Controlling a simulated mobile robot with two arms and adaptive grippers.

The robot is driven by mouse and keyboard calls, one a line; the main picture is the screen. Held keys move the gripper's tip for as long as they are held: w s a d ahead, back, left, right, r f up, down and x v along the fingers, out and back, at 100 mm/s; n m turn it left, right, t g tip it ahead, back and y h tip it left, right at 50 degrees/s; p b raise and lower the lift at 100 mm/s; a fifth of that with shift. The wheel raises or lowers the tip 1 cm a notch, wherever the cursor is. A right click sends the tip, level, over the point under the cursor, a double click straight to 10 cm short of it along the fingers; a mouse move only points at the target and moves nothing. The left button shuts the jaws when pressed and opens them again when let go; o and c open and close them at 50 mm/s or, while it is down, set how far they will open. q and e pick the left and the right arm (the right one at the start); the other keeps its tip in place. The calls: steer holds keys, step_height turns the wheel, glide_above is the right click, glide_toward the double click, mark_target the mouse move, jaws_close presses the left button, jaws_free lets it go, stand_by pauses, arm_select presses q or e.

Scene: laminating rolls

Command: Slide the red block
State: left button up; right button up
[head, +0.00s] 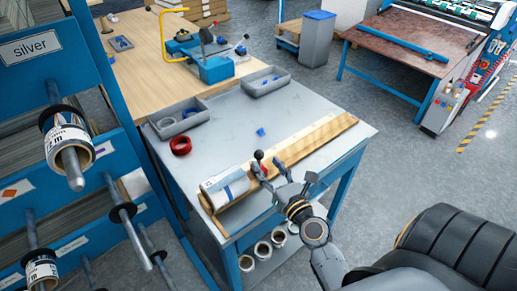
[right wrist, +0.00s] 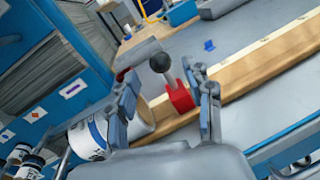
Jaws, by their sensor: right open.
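The red block (right wrist: 179,98) has a black ball knob on a short stem. In the right wrist view it sits at the wooden rail (right wrist: 245,72), between the fingers of my right gripper (right wrist: 168,95), which are open on either side of it. In the head view the black knob (head: 258,155) shows above the rail (head: 310,142), close to my right gripper (head: 284,175); the block is partly hidden by the fingers there. A white roll (head: 225,187) lies at the rail's near left end, left of the block. My left gripper is not in view.
The grey table (head: 222,119) also bears a red tape ring (head: 181,145), two grey trays (head: 266,81) and small blue pieces (head: 261,132). A blue rack (head: 70,60) with rolls on rods stands at left. The rail is clear right of the block.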

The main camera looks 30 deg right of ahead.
mark_target(262, 158)
steer(key=w, duration=0.5)
steer(key=shift+w+d+p, duration=0.35)
steer(key=shift+p, duration=0.05)
steer(key=shift+c, duration=0.4)
jaws_close()
